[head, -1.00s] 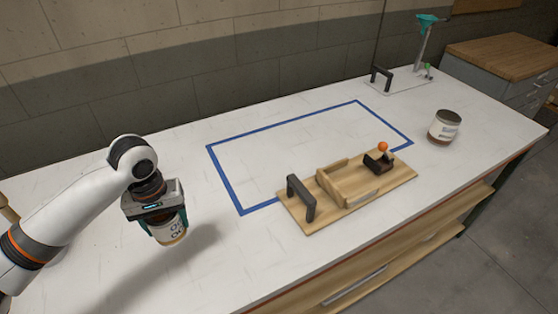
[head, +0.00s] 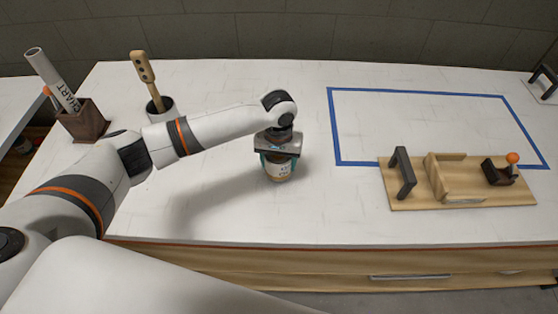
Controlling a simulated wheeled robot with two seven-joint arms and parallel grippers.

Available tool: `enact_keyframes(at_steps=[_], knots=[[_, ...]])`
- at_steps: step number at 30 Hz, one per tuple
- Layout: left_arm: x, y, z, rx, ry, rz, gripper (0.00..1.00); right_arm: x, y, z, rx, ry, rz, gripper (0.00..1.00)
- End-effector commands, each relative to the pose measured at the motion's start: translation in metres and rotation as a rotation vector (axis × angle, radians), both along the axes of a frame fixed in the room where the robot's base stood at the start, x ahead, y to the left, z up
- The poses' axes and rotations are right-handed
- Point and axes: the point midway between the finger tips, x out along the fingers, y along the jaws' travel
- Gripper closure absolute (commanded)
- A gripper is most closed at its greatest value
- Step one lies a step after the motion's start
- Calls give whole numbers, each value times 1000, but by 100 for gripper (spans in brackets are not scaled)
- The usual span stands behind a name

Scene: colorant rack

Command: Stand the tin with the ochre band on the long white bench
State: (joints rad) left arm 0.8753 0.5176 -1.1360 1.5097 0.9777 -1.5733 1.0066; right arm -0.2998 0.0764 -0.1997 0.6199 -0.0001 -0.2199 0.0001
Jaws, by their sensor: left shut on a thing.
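My left gripper (head: 278,158) is shut on a tin (head: 279,172) with a pale label, dark lettering and an ochre band near its base. The fingers clasp its sides, and the gripper hides its top. The tin is upright, over the long white bench (head: 235,215), left of the blue outline. I cannot tell whether its base touches the bench. My right gripper is not in view.
A wooden board (head: 455,197) with a dark handle and tray stands to the right. A brown holder (head: 84,122) with a rolled chart and a pot (head: 160,110) with a wooden tool stand at the left.

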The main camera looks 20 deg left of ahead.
Motion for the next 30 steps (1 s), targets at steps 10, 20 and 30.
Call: enact_keyframes(at_steps=[10,20,30], knots=[[0,0,-10,0,-1,-1,62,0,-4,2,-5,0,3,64],[0,0,-13,0,-1,-1,14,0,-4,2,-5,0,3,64],[1,0,-4,-2,-3,-1,14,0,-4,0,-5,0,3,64]])
